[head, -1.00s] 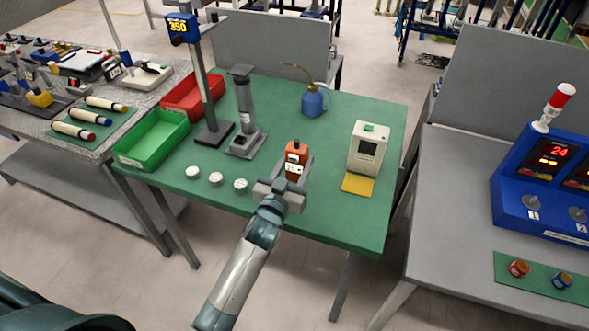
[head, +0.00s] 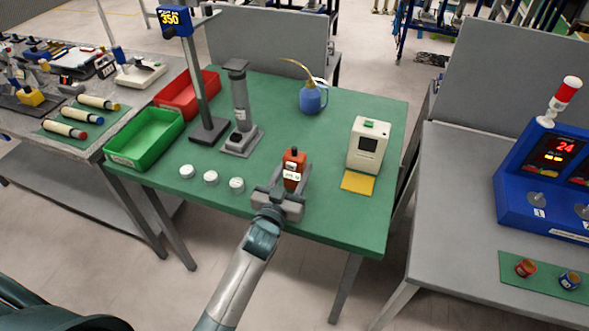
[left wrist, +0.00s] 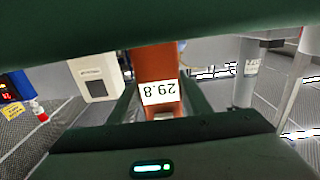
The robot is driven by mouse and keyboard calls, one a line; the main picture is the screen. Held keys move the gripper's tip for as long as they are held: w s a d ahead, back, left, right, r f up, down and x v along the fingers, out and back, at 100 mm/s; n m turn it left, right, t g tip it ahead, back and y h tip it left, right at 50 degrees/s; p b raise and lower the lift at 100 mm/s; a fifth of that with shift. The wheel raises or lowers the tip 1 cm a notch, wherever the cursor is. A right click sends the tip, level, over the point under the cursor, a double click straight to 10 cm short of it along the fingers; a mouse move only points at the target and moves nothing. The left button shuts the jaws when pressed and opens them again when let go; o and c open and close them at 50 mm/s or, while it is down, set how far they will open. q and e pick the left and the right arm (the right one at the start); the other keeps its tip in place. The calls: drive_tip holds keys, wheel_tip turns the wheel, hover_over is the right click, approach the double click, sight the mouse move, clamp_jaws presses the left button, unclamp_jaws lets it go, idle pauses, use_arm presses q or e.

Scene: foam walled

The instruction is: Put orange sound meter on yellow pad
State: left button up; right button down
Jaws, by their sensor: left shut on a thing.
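The orange sound meter (head: 292,166) is upright between the fingers of my left gripper (head: 290,177), near the front of the green table. My left gripper is shut on it. In the left wrist view the meter (left wrist: 157,62) fills the gap between the fingers, with a white display reading 29.8 upside down. I cannot tell whether its base touches the table. The yellow pad (head: 357,183) lies flat to the right of the meter, apart from it. Nothing covers its visible front part. My right gripper is not in view.
A cream instrument (head: 367,147) stands directly behind the pad. Several white discs (head: 211,178) lie left of my gripper. A grey column device (head: 240,110), a blue oil can (head: 312,97) and a green bin (head: 145,138) stand farther back. The table between meter and pad is clear.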

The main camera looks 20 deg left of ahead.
use_arm(q)
drive_tip(key=shift+f, duration=0.15)
drive_tip(key=o, duration=1.2)
drive_tip(key=shift+w+f, duration=0.1)
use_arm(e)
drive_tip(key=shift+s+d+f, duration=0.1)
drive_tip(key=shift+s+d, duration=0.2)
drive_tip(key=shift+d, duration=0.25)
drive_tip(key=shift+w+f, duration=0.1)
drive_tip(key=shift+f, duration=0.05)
